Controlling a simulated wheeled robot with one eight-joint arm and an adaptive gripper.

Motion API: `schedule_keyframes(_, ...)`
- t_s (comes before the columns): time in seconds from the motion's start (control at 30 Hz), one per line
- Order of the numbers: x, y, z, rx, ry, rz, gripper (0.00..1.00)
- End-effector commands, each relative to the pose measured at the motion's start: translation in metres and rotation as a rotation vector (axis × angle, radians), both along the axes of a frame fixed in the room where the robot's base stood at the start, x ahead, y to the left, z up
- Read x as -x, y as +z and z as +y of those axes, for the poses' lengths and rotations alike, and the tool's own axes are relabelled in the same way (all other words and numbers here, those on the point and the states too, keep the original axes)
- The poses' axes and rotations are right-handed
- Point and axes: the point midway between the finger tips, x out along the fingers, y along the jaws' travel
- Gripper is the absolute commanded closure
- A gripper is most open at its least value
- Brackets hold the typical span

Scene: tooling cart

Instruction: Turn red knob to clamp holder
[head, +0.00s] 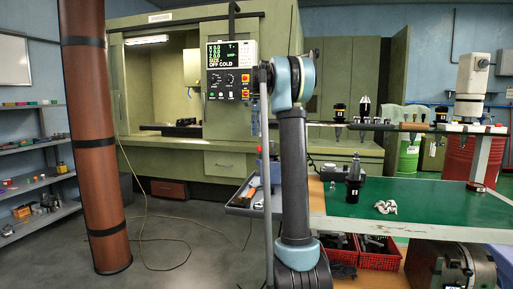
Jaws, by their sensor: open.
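A black tool holder (353,182) stands upright on the green top of the tooling cart (430,205), right of my arm. A small red round part (259,149) shows just left of my arm, above a blue piece; it is too small to tell whether it is the red knob. More tool holders (364,107) stand in a raised rack (395,126) along the back of the cart. My arm rises through the middle of the view. My gripper does not show.
A white crumpled item (385,207) lies on the green top. Red baskets (380,256) sit below it. A brown pillar (95,140) and loaded shelves (40,167) stand left. A green machine (160,95) with a control panel (229,70) is behind. A cable crosses the open floor.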

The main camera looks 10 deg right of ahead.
Motion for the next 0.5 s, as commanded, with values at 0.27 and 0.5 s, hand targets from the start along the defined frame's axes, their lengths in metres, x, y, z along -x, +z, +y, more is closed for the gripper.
schedule_keyframes(0.27,0.000,-0.045,0.000,0.000,0.000,0.000,0.55)
schedule_keyframes(0.5,0.000,-0.065,0.000,0.000,0.001,0.000,0.55)
